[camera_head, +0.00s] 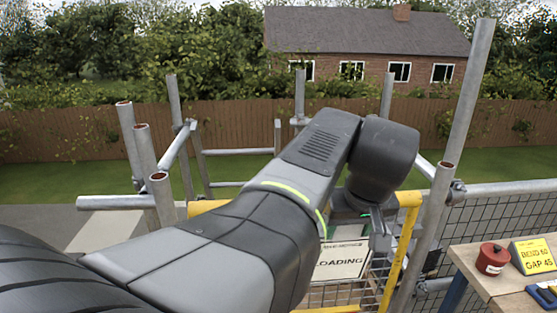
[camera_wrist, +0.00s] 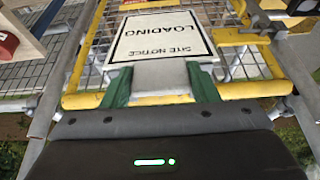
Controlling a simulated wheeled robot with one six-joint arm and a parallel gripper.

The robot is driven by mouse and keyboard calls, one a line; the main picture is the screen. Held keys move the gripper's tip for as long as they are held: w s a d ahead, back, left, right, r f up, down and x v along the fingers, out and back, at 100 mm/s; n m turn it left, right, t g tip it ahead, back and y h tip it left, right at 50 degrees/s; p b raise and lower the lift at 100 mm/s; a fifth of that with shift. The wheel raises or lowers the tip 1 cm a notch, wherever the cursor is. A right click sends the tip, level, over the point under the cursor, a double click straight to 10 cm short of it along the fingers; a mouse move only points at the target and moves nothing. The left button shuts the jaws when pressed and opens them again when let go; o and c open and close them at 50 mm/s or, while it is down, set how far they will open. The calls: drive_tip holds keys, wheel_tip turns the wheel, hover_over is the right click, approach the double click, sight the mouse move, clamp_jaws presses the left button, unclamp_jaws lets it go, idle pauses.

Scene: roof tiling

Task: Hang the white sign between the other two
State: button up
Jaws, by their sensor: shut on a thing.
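The white sign (camera_head: 342,262), with a black border and the words "SITE NOTICE" and "LOADING", is in front of the yellow-framed mesh gate (camera_head: 408,235). In the wrist view the sign (camera_wrist: 160,38) appears upside down. My gripper (camera_wrist: 162,82) is shut on the sign's edge, with green fingers at both sides of a pale block there. In the head view my arm covers most of the gripper and the sign's left side. I cannot tell whether the sign touches the gate.
Grey scaffold poles (camera_head: 448,150) stand around the gate, with a mesh panel (camera_head: 500,225) to the right. A wooden bench (camera_head: 480,262) at the right holds a red round tin (camera_head: 492,259) and a yellow "BEND 60 GAP 45" block (camera_head: 533,256). Lawn and a fence lie beyond.

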drive_tip(key=s, duration=0.6)
drive_tip(key=shift+s+p, duration=0.15)
drive_tip(key=shift+p, duration=0.15)
drive_tip(key=shift+d, duration=0.1)
